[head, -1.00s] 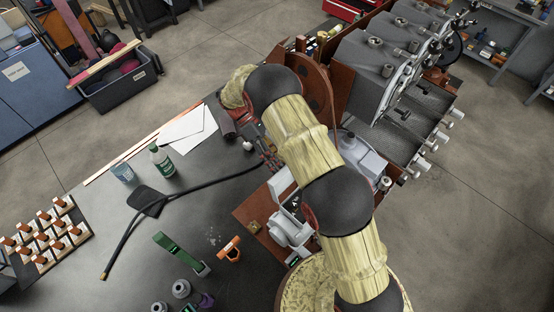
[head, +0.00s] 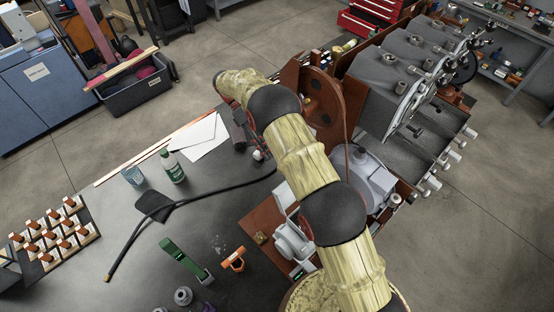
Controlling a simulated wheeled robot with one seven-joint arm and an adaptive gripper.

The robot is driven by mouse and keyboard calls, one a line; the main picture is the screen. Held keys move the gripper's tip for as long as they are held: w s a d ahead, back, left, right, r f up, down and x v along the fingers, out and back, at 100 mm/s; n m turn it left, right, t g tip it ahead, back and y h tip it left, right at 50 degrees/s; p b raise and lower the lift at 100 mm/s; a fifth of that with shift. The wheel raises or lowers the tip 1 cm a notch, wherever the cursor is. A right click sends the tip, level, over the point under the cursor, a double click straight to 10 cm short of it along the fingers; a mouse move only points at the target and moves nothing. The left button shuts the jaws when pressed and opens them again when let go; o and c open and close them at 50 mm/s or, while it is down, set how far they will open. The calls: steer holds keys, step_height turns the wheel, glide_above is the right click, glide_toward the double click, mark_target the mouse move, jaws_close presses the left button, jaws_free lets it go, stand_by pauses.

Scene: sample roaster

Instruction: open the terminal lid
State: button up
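A grey motor-like housing (head: 370,182) stands right of my arm, on a reddish-brown base. A smaller light grey housing (head: 292,243) sits left of my arm, with a pale flat panel (head: 283,196) just above it. I cannot tell for sure which part is the terminal lid, or whether it is open or shut. My arm runs from the bottom right up over this machinery and bends down at its far end, at the upper left.
A black cable (head: 190,208) crosses the dark table (head: 150,270). A green bottle (head: 172,167), a glass (head: 133,177), white paper (head: 202,135), a green tool (head: 183,260) and an orange part (head: 233,260) lie left of the arm. The roaster drums (head: 400,80) stand at the upper right.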

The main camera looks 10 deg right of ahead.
steer(key=shift+w+a+r, duration=0.25)
steer(key=shift+w+r, duration=0.1)
steer(key=shift+r, duration=0.05)
